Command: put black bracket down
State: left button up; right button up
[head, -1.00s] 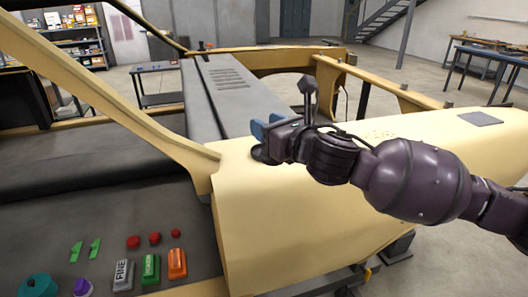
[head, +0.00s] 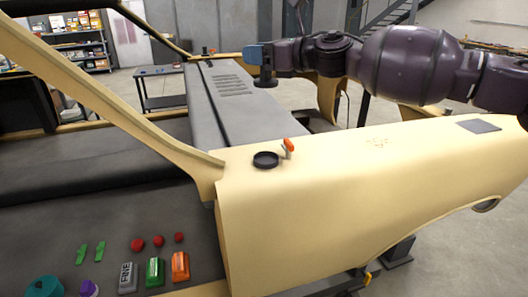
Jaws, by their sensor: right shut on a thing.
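My right gripper (head: 259,58), with blue fingers, is at the upper middle of the head view, raised above the cream car body shell (head: 330,190). It is shut on a small dark piece, the black bracket (head: 265,82), which shows just below the fingers and is partly hidden by them. The bracket appears against the grey panel and clear of the cream surface. My left gripper is not in view.
A round black dish (head: 266,160) and an orange-tipped piece (head: 288,148) sit on the cream shell below the gripper. Coloured blocks, red knobs and green clips lie on the dark panel at lower left. A flat grey plate (head: 478,126) lies on the shell at right.

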notch_tip(320, 180, down, 20)
jog(key=b, duration=0.2)
jog(key=shift+r+b, duration=0.2)
jog(key=shift+b, duration=0.2)
